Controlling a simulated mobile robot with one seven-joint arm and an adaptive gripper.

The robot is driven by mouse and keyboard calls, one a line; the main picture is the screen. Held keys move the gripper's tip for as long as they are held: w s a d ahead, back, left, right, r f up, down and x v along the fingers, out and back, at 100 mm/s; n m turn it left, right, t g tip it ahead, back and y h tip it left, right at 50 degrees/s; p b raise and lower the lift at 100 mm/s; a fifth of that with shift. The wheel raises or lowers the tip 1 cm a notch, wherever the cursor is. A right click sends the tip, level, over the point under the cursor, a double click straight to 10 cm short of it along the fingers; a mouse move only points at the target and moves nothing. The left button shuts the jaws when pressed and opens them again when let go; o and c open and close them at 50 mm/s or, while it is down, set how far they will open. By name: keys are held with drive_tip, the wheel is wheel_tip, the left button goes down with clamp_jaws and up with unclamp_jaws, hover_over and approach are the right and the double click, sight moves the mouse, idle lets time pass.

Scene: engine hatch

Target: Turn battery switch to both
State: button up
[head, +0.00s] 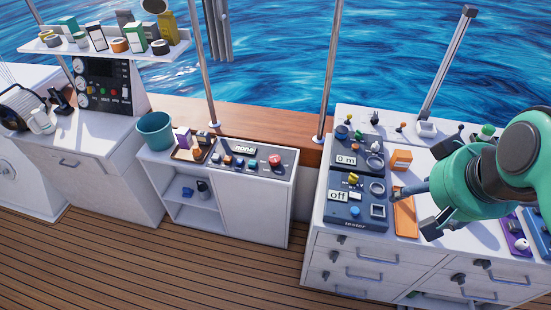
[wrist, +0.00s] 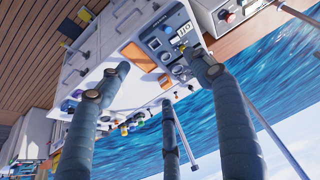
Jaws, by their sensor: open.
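No label naming a battery switch is readable. A low console (head: 224,164) at centre has a display reading "none" (head: 243,149), small coloured switches and a red knob (head: 275,160), possibly the battery switch. A red knob (wrist: 228,16) also shows at the top right of the wrist view. My gripper (head: 412,208) is over the right-hand counter, right of the console and apart from it. In the wrist view my gripper (wrist: 160,76) has its fingers spread with nothing held between them.
Beside my gripper, the right counter holds a panel reading "Off" (head: 338,196) with a yellow knob, a panel reading "0 m" (head: 346,160), and an orange tray (head: 405,216). A teal bucket (head: 155,130) stands left of the console. Metal posts rise behind. The deck (head: 190,260) in front is clear.

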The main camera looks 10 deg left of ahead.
drive_tip(key=w+a+n+g+y+b, duration=0.15)
drive_tip(key=w+a, duration=0.25)
drive_tip(key=w, duration=0.5)
drive_tip(key=w+a+n, duration=0.3)
drive_tip(key=w, duration=0.5)
drive_tip(key=n+g+y+b, duration=0.3)
drive_tip(key=n+b, duration=0.1)
drive_tip(key=n, duration=0.5)
hover_over(275, 158)
drive_tip(key=s+d, duration=0.2)
drive_tip(key=d, duration=0.4)
wheel_tip(275, 158, down, 40)
drive_tip(key=shift+w+a, duration=0.2)
drive_tip(key=shift+a, duration=0.05)
drive_tip(key=shift+f+h, duration=0.1)
drive_tip(key=shift+h, duration=0.25)
drive_tip(key=b+x, duration=0.2)
drive_tip(key=x, duration=1.1)
drive_tip(key=shift+w+a+f, duration=0.15)
drive_tip(key=shift+w+a, duration=0.05)
